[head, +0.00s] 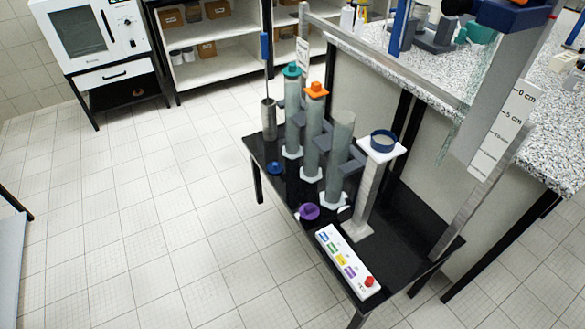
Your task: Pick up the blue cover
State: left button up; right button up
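A small dark blue cover (275,168) with a raised knob lies on the left part of the black table (405,220), in front of the tubes. A purple cover (309,212) of like shape lies nearer the front. A tall tube with a green cover (292,70) and one with an orange cover (316,90) stand in a row. A third grey tube (341,150) beside them has no cover on its top. A blue ring-shaped dish (383,140) sits on a white pedestal. Neither of my grippers shows in the head view.
A control box (346,262) with coloured labels and a red button lies at the table's front. A metal cup (269,118) with a blue-handled tool stands at the back left. A speckled bench (450,85) is behind to the right. The tiled floor at left is clear.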

aim_at(274, 167)
jog(key=z, duration=0.45)
jog(key=i+j+z, duration=0.1)
jog(key=z, duration=0.3)
jog(key=j+z, duration=0.2)
jog(key=z, duration=0.25)
jog(key=j+z, duration=0.15)
jog(key=z, duration=0.25)
jog(key=j+z, duration=0.25)
jog(key=j, duration=0.25)
jog(key=j+z, duration=0.3)
jog(key=j, duration=0.15)
jog(key=k+j+z, duration=0.1)
jog(key=j+z, duration=0.15)
jog(key=j, duration=0.25)
jog(key=k+j+z, duration=0.1)
jog(key=j+z, duration=0.15)
jog(key=j, duration=0.2)
jog(key=k+j+z, duration=0.25)
jog(key=j, duration=0.2)
jog(key=i, duration=0.1)
